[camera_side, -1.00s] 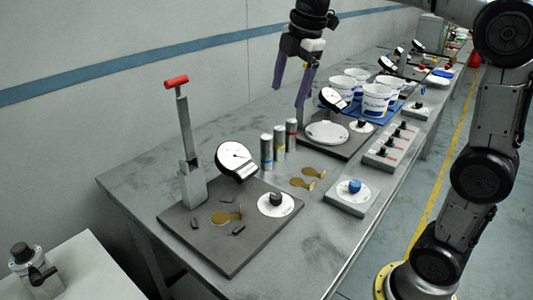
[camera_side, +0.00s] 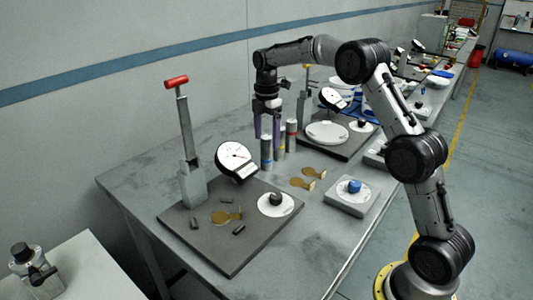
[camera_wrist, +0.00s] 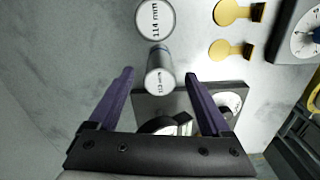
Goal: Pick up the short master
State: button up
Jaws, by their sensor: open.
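Three upright metal cylinders stand in a row on the bench: a blue-banded master (camera_side: 266,155), a yellow-banded master (camera_side: 281,141) and a red-banded master (camera_side: 291,128). My gripper (camera_side: 267,142) is open, pointing down at the blue-banded one. In the wrist view this blue-banded master (camera_wrist: 160,80) shows between the fingertips of my gripper (camera_wrist: 160,73), with a gap on both sides; its small label seems to read 113 mm. Beyond it, another master (camera_wrist: 155,20) is labelled 114 mm. The third is not in the wrist view. Their heights look nearly alike in the side view.
A dark gauge plate (camera_side: 230,262) with a lever stand (camera_side: 190,150) and dial gauge (camera_side: 235,160) is in front. Brass tags (camera_side: 308,184) lie to the right of the masters, beside a blue-knob box (camera_side: 352,194). Another gauge plate (camera_side: 345,147) stands behind.

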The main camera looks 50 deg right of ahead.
aim_at(267, 157)
notch_tip(267, 157, down, 8)
jog(key=shift+f, duration=0.1)
dwell(0.4)
jog(key=shift+c, duration=0.4)
grip_shut()
jog(key=shift+r, duration=0.2)
dwell(0.8)
